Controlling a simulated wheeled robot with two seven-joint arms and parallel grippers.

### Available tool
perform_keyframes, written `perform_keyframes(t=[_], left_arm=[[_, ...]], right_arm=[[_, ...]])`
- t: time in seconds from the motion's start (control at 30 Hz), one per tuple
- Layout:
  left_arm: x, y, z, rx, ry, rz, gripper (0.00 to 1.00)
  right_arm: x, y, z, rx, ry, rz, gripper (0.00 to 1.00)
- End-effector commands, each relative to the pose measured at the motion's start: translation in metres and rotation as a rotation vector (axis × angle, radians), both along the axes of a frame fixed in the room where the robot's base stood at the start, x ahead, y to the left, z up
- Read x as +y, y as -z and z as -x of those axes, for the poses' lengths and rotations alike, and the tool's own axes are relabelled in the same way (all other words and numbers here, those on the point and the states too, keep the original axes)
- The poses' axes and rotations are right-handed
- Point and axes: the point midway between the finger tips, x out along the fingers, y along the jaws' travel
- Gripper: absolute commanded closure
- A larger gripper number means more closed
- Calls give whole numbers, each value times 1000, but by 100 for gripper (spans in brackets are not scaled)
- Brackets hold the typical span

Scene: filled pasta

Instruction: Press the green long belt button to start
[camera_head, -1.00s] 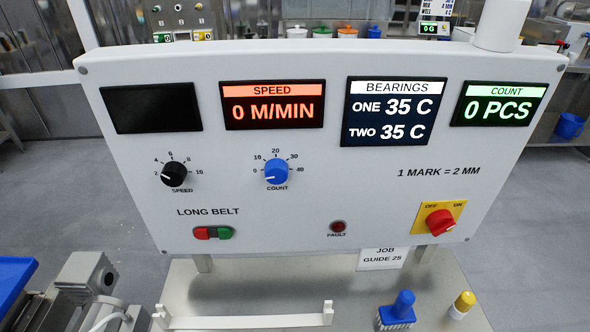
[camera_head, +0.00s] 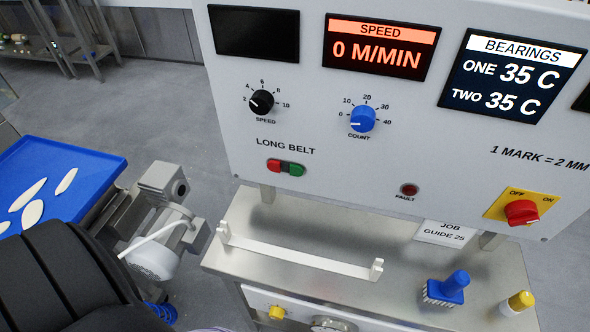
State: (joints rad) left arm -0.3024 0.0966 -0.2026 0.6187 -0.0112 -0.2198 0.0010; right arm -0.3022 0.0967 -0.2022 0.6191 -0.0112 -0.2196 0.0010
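The green long belt button (camera_head: 297,170) is on the white control panel (camera_head: 330,185), under the words LONG BELT. The red button (camera_head: 273,166) is joined to it on its left. The speed display (camera_head: 378,56) reads 0 M/MIN. Neither of my grippers shows in the head view. A dark ribbed part that looks like my own arm fills the lower left corner, well away from the buttons.
Below the panel a steel table holds a white bracket (camera_head: 300,262), a blue brush (camera_head: 447,288) and a yellow-capped bottle (camera_head: 518,303). The space before the buttons looks clear.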

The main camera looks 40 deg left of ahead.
Motion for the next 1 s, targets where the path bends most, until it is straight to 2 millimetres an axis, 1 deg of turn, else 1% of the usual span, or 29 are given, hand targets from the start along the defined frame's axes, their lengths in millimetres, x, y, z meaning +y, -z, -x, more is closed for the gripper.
perform_keyframes(t=[0.03,0.07,0.1,0.17,0.2,0.27,0.3,1.0], left_arm=[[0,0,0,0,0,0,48],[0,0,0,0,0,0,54],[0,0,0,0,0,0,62],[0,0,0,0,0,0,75],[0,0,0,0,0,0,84],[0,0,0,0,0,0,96],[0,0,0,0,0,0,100],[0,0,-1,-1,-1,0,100]], right_arm=[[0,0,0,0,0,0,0],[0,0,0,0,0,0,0],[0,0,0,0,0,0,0],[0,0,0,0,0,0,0],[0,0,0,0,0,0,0],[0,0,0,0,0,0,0],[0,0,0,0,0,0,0],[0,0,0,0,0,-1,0]])
